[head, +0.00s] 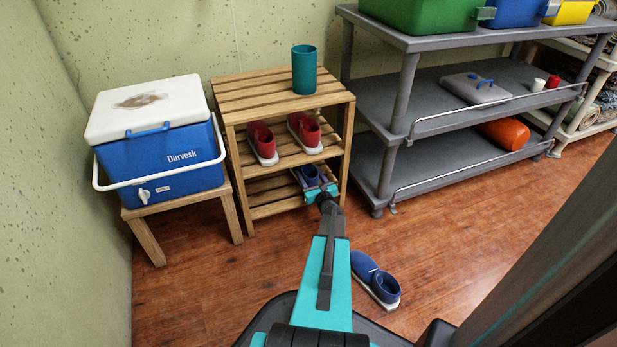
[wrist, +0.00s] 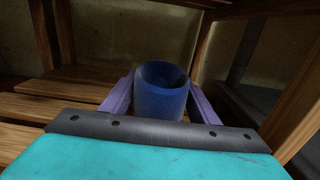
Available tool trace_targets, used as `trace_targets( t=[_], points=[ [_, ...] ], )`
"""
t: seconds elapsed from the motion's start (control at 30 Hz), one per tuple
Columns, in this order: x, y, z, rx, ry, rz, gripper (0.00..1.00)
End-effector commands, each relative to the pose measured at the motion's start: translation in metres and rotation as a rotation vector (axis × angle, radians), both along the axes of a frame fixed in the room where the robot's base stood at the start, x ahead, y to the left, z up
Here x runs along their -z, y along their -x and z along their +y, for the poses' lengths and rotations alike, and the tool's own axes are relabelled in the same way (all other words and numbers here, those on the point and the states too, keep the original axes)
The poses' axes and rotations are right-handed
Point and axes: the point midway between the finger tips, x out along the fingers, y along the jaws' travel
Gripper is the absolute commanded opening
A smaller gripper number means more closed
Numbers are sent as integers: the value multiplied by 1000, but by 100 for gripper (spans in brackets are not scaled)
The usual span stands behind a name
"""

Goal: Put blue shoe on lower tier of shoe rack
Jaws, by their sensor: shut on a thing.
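The wooden slatted shoe rack (head: 231,102) stands against the wall. My gripper (head: 316,186) reaches into the right side of its lower tier (head: 270,193). It is shut on a blue shoe (head: 311,174), which is inside that tier. In the wrist view the shoe's round dark blue opening (wrist: 161,90) sits between my two purple fingers (wrist: 160,100). The shoe's underside is hidden, so I cannot tell whether it touches the slats. A second blue shoe (head: 375,279) with a pale sole lies on the floor in front of the rack.
Two red shoes (head: 262,142) (head: 304,131) stand on the tier above. A teal cup (head: 304,69) is on the rack's top. A blue cooler (head: 160,150) on a wooden stand is left, a grey cart (head: 395,120) right. The lower tier's left side is empty.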

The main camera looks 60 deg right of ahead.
Motion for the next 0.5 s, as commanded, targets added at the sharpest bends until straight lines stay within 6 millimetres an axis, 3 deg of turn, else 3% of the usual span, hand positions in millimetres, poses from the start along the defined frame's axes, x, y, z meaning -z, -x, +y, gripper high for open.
trace_targets(
  t=[0.33,0.37,0.47,0.5],
  points=[
    [2,0,0,0,1,-2,24],
    [2,1,0,1,0,0,56],
    [2,1,0,1,0,0,73],
    [2,1,0,1,0,0,73]
  ],
)
